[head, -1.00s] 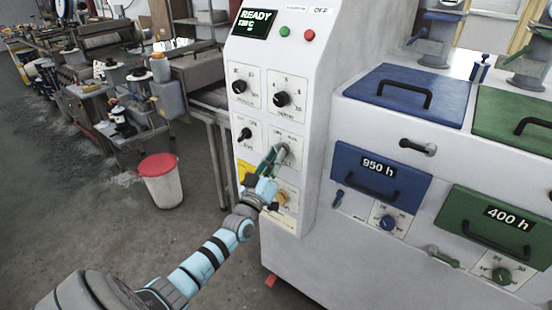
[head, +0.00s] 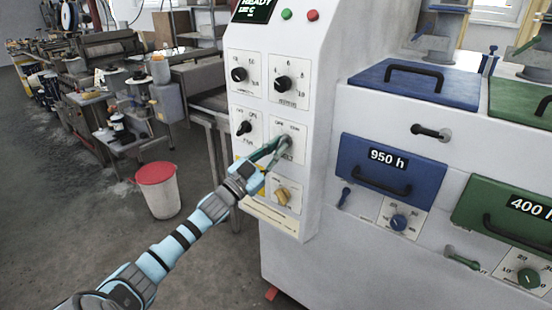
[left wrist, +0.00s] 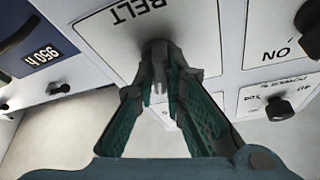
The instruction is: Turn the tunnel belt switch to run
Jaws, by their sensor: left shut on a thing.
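The belt switch is a dark knob on a white plate (head: 294,131) in the middle of the control panel. In the left wrist view the knob (left wrist: 157,48) stands out from the plate marked BELT, which appears upside down. My left gripper (head: 279,147) reaches it from the lower left in the head view. Its green fingers are closed on the knob, also in the left wrist view (left wrist: 160,75). The fingers hide much of the knob in the head view, and I cannot tell which position it points to. My right gripper is not in view.
Other dark knobs (head: 283,83) sit above and left, and an orange knob (head: 283,195) close below. Green (head: 287,14) and red (head: 313,15) buttons are on top. Blue (head: 388,172) and green (head: 505,216) drawers stand right. A red-lidded bin (head: 157,190) is on the floor left.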

